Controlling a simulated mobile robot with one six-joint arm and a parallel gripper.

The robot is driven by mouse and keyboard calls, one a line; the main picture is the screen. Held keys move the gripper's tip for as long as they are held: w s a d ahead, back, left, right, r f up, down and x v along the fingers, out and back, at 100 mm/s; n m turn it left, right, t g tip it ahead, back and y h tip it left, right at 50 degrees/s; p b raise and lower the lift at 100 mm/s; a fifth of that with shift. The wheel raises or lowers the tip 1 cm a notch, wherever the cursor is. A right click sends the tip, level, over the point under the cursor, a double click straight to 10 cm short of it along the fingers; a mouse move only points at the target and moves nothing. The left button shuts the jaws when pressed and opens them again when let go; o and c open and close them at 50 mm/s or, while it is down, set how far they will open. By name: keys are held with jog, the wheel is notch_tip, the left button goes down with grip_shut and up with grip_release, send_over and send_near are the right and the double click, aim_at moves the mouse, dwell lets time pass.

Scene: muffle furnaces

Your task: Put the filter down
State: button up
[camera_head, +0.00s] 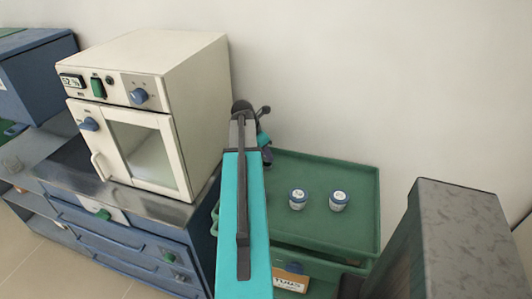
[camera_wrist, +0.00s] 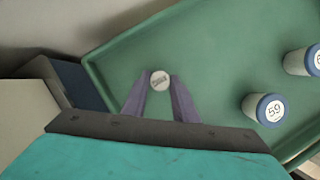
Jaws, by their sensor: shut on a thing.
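The filter (camera_wrist: 160,79) shows in the wrist view as a small round white piece with dark marking on its face. It sits between the fingertips of my gripper (camera_wrist: 159,84), which is shut on it. Behind it in that view is the green tray (camera_wrist: 215,50); I cannot tell whether the filter touches the tray. In the head view my arm hides the filter and most of the gripper, which are near the left end of the green tray (camera_head: 340,167).
Two white-and-blue jars stand on the tray: one marked 59 (camera_wrist: 264,109) and another (camera_wrist: 302,61) to its right. A cream furnace (camera_head: 150,110) with its door shut stands left of the tray on a blue cabinet (camera_head: 125,237). The tray's back right is clear.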

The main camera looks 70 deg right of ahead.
jog(key=shift+f, duration=0.1)
jog(key=o, duration=1)
jog(key=shift+o, duration=0.2)
jog(key=shift+r, duration=0.2)
jog(key=b+v, duration=0.1)
jog(key=v, duration=1.1)
jog(key=shift+s+d, duration=0.1)
